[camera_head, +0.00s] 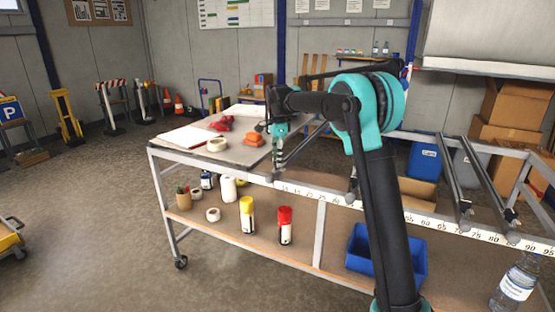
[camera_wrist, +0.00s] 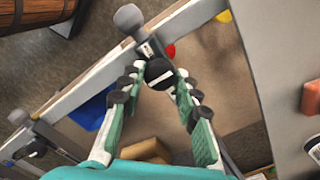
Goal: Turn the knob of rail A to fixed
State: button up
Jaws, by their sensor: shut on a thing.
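In the wrist view a round black knob (camera_wrist: 160,74) with a white pointer line sits between the fingertips of my gripper (camera_wrist: 159,80). The pads close on both sides of the knob. The pointer line lies nearly level, slightly tilted, in that view. A small marked plate (camera_wrist: 147,49) is beside the knob, partly covered, and I cannot read it. A grey rounded end piece (camera_wrist: 129,17) is just beyond it. In the head view my gripper (camera_head: 279,160) points down at the near edge of the bench, left of the scale numbers, and hides the knob.
Another rail's black knob (camera_wrist: 33,149) is at lower left in the wrist view. More rails (camera_head: 457,185) cross the frame at right in the head view. A blue bin (camera_head: 362,262) stands below.

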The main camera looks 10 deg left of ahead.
jog(key=o, duration=1.2)
jog(key=shift+c, duration=0.2)
notch_tip(320, 180, up, 12)
